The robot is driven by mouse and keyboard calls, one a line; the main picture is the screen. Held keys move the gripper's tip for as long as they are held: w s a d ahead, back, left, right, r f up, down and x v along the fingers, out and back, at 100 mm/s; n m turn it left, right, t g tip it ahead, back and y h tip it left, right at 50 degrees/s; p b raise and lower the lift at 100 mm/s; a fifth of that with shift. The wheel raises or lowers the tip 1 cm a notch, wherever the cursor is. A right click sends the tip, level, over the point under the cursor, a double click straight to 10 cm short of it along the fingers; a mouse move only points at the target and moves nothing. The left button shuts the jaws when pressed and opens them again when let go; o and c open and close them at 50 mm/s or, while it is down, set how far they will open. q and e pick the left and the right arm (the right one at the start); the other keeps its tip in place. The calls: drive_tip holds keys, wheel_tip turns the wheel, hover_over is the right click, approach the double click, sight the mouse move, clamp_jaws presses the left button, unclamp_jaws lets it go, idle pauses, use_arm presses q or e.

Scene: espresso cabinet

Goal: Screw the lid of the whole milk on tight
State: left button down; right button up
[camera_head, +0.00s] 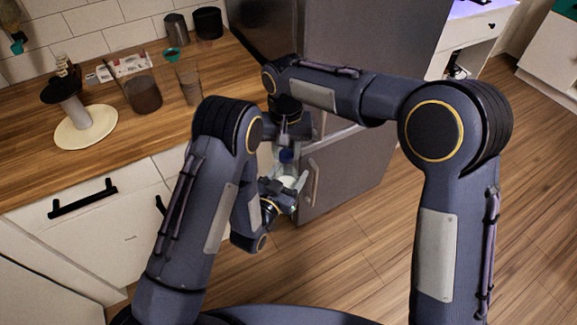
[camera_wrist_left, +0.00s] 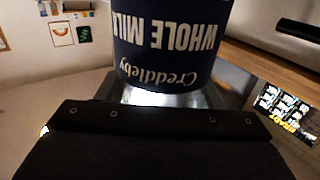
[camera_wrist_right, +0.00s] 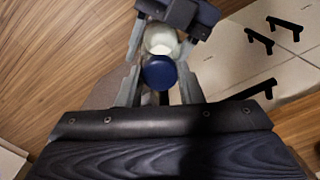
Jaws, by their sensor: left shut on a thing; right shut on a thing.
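The whole milk bottle (camera_head: 288,180) is held in the air in front of the fridge, its blue lid (camera_head: 287,156) on top. My left gripper (camera_head: 283,187) is shut on the bottle from below and the near side. In the left wrist view its dark blue label (camera_wrist_left: 170,45) reads upside down and fills the top middle. My right gripper (camera_head: 284,147) reaches down from above and is shut on the lid. The right wrist view shows the lid (camera_wrist_right: 158,72) between the two fingers, with the pale bottle (camera_wrist_right: 161,39) beyond. The thread is hidden.
The wooden counter (camera_head: 120,150) at left carries a white round stand (camera_head: 85,128), a dark cup (camera_head: 143,94), a glass (camera_head: 190,84) and canisters at the back. The grey fridge (camera_head: 345,165) stands close behind the grippers. Wooden floor is open at right.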

sight(288, 174)
idle(0.3)
drive_tip(key=shift+f, duration=0.9)
drive_tip(key=shift+f, duration=0.6)
